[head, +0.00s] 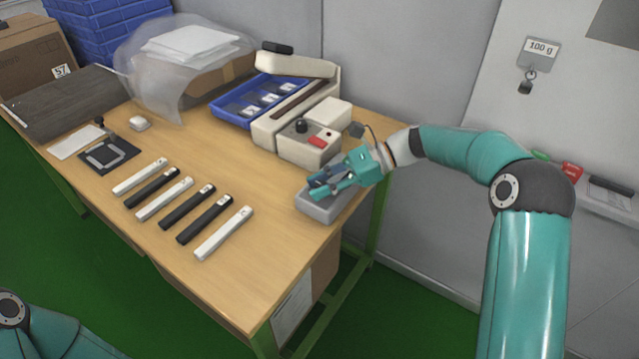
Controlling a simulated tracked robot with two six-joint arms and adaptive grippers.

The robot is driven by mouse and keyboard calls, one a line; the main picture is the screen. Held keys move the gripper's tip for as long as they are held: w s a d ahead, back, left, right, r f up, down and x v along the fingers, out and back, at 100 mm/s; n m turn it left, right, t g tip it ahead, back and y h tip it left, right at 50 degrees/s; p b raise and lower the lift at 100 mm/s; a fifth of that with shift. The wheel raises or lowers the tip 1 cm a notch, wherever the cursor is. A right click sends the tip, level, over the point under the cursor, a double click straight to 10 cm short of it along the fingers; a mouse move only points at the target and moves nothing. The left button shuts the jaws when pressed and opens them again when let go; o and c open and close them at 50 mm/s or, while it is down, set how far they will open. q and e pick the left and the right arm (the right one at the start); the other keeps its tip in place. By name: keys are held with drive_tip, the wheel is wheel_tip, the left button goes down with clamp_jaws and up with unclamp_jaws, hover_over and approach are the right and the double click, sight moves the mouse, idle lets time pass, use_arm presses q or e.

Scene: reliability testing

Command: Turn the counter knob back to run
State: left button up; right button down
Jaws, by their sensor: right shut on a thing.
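A grey box (318,208) stands at the right end of the wooden table. My right gripper (331,184) is right over its top, with the fingers pointing left, shut on a small dark thing. The fingers cover most of this thing, so I cannot tell whether it is a knob on the box. A cream machine (298,153) stands behind it, with a black knob (301,126) and a red button (318,141) on its top; my gripper is apart from these. Neither knob's setting can be read. My left gripper is out of view.
Several black and white bars (223,233) lie in a row on the table (190,275). A blue tray (240,112) sits beside the machine. A plastic bag (150,60), a dark board (65,103) and a black square frame (109,155) are at the left. A wall stands behind my right arm.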

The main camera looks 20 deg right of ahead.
drive_tip(key=c, duration=0.9)
unclamp_jaws()
drive_tip(key=shift+a+f, duration=0.1)
drive_tip(key=shift+f, duration=0.05)
drive_tip(key=shift+o, duration=0.2)
drive_tip(key=shift+d+r, duration=0.2)
drive_tip(key=shift+d, duration=0.1)
drive_tip(key=v, duration=1.1)
drive_tip(key=shift+d, duration=0.15)
drive_tip(key=shift+s, duration=0.1)
